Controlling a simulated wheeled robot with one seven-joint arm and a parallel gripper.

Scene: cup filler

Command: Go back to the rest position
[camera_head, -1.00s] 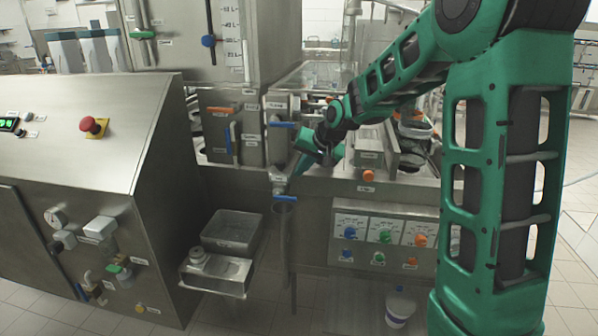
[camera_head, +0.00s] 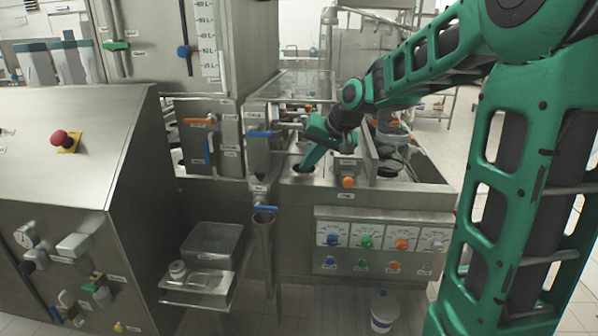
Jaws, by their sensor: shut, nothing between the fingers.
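My gripper (camera_head: 306,166) is at the end of my green arm, pointing down and to the left over the steel top of the cup filler (camera_head: 370,198). Its teal fingers look shut with nothing between them. The fingertips are close to a dark opening in the steel top; I cannot tell whether they touch or enter it. An orange knob (camera_head: 348,182) is just to the right of the fingers. A blue-handled valve (camera_head: 265,209) is below and to the left of them.
A control panel with several coloured knobs (camera_head: 365,240) is on the front. A steel cabinet with a red button (camera_head: 66,140) stands at left. A steel tray (camera_head: 212,242) sits low in the middle. A white container (camera_head: 384,312) is on the floor. Blue and orange valve handles stand left of my gripper.

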